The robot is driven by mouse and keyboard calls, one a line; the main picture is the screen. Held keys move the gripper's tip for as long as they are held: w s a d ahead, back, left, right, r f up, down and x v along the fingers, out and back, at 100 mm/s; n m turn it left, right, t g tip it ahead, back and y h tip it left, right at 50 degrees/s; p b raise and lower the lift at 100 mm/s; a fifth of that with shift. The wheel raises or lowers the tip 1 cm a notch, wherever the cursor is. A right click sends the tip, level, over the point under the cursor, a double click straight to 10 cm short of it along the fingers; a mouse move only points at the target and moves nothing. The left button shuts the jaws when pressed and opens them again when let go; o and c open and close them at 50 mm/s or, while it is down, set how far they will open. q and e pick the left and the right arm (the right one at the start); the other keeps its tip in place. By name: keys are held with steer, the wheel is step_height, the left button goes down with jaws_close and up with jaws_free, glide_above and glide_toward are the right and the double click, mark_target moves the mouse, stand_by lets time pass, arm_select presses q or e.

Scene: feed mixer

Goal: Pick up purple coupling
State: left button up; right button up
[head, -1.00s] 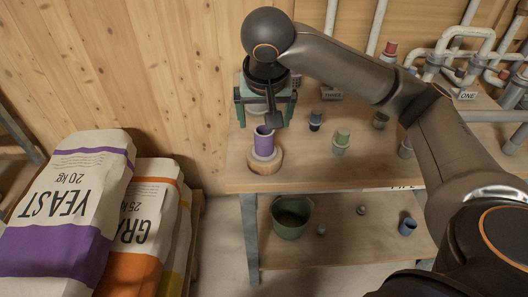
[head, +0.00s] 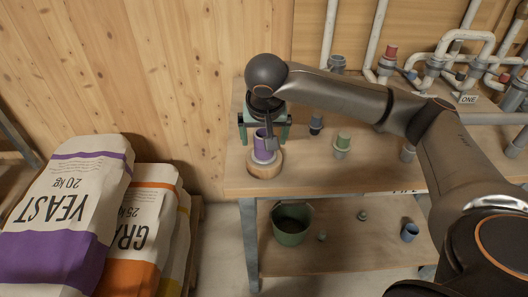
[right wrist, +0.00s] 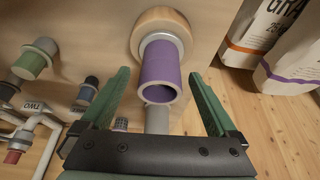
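The purple coupling (head: 262,147) is a short open tube standing upright on a grey collar on a round wooden base (head: 265,167), at the left end of the bench top. It also shows in the right wrist view (right wrist: 159,68), with its open end towards the camera. My right gripper (head: 264,138) is over it with green fingers spread wide. In the right wrist view the fingers (right wrist: 159,74) lie on either side of the coupling, with a gap on both sides. My left gripper is in none of the views.
A green coupling (head: 342,143) and other fittings stand to the right on the bench (head: 310,172). White pipes (head: 465,42) run at the back right. A green bucket (head: 291,224) is on the lower shelf. Feed sacks (head: 75,205) stand at the left.

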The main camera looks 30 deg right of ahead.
jaws_close()
stand_by(0.6)
